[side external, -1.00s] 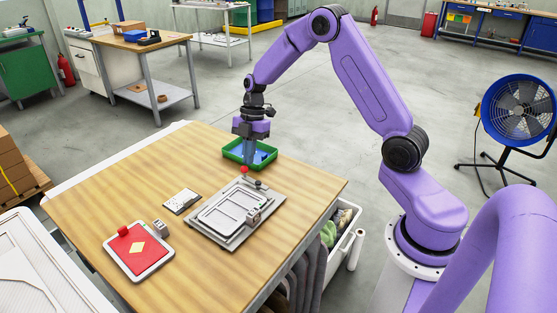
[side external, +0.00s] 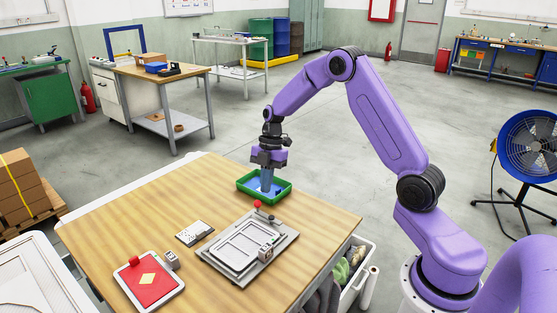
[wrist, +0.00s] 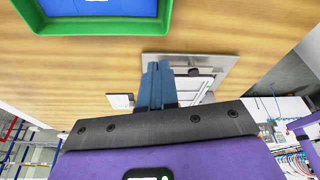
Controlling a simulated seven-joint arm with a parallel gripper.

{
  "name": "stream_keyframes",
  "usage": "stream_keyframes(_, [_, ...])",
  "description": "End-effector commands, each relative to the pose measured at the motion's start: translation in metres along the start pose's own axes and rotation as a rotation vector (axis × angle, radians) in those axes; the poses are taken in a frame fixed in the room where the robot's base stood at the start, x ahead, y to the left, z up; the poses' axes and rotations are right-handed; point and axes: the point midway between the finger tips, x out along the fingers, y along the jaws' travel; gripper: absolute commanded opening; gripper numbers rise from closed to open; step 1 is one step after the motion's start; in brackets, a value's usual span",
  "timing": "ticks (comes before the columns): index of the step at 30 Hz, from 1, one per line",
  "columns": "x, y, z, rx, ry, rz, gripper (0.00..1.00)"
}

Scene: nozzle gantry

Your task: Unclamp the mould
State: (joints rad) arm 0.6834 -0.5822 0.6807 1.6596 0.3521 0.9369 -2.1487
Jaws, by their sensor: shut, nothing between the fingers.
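The mould (side external: 238,247) is a grey metal frame on a flat plate, lying on the wooden table. A red knob (side external: 257,204) stands at its far edge, beside dark clamp hardware (side external: 271,217). A small metal block (side external: 267,253) sits on its right side. My gripper (side external: 267,191) points down just beyond the red knob, in front of or over the green tray; its exact height is unclear. In the wrist view, my blue fingers (wrist: 157,67) are together and empty. They partly hide the mould plate (wrist: 228,61), and the red knob is not visible there.
The green tray (side external: 245,190) with blue inside lies beyond the mould. A white perforated plate (side external: 194,232) and a red pad on a tray (side external: 150,282) lie to the left. A white bin (side external: 368,262) stands by the right table edge.

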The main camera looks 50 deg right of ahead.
Motion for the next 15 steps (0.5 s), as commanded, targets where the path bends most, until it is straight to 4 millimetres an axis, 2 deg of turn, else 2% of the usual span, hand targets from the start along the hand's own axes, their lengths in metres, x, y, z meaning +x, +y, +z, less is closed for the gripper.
stream_keyframes(2, [-0.008,-0.001,0.016,0.005,-0.001,0.002,0.00])
stream_keyframes(9, [-0.061,-0.001,0.013,-0.001,-0.003,0.006,0.00])
stream_keyframes(15, [-0.092,-0.001,0.013,0.000,-0.002,0.003,0.00])
